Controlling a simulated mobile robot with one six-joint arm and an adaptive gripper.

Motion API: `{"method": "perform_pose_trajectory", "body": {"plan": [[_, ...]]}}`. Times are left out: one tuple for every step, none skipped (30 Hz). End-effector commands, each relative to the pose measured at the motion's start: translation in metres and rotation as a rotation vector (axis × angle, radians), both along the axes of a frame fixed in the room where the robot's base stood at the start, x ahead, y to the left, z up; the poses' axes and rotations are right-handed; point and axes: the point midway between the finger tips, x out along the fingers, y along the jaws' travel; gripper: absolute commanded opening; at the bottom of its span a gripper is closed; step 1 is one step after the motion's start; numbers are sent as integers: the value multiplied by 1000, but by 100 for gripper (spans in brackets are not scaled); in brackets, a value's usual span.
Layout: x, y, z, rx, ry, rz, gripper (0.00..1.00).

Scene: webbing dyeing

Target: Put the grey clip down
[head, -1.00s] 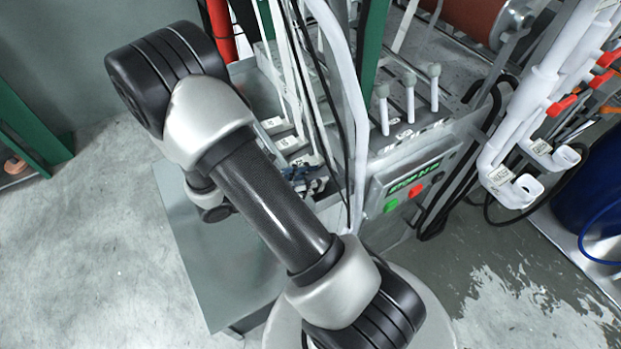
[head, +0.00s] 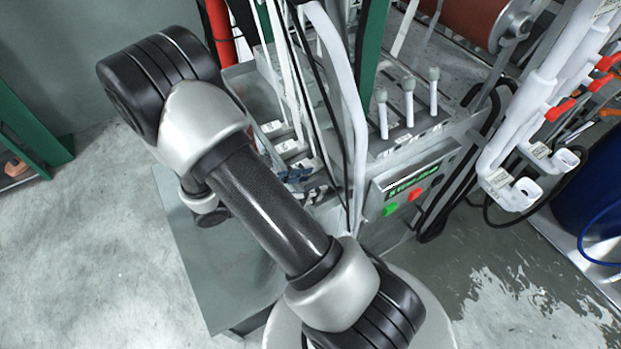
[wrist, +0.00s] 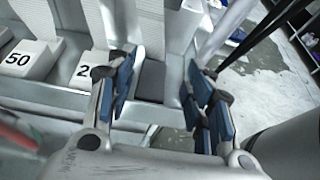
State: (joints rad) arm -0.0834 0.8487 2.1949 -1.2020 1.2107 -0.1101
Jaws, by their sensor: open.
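My gripper (wrist: 163,80) is open in the wrist view, its blue-padded fingers spread apart with nothing clearly held between them. A plain dark grey block (wrist: 150,80), which may be the grey clip, sits between and beyond the fingers, closer to the left one. It is in line with the white numbered blocks on the machine's ledge. I cannot tell whether a finger touches it. In the head view my gripper (head: 303,180) is small and partly hidden by my arm, and I cannot make out the grey clip there.
White blocks marked 50 (wrist: 22,58) and 2 (wrist: 88,68) stand left of the gripper, with white webbing strips rising behind. In the head view, a white hose (head: 350,110) and a green post (head: 370,50) are close right of the gripper. A control panel (head: 412,185) is beyond them.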

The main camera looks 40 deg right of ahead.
Motion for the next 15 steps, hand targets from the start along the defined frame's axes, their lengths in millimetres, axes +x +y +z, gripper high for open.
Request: {"method": "perform_pose_trajectory", "body": {"plan": [[6, 12, 7, 0, -5, 10, 50], [8, 18, 10, 0, -8, 10, 50], [10, 27, 14, -1, -8, 11, 50], [12, 34, 17, -2, -8, 11, 50], [14, 40, 20, -2, -9, 11, 50], [16, 48, 24, -1, -10, 11, 50], [18, 54, 27, -1, -9, 11, 50], [19, 59, 29, -2, -9, 10, 50], [21, 66, 32, -2, -10, 10, 50], [22, 71, 34, -2, -10, 10, 50], [23, 75, 36, -2, -10, 11, 50], [24, 80, 38, -3, -9, 9, 50], [25, 84, 39, -3, -9, 9, 50], [26, 87, 41, -3, -10, 10, 50], [26, 90, 42, -3, -9, 8, 50]]}}
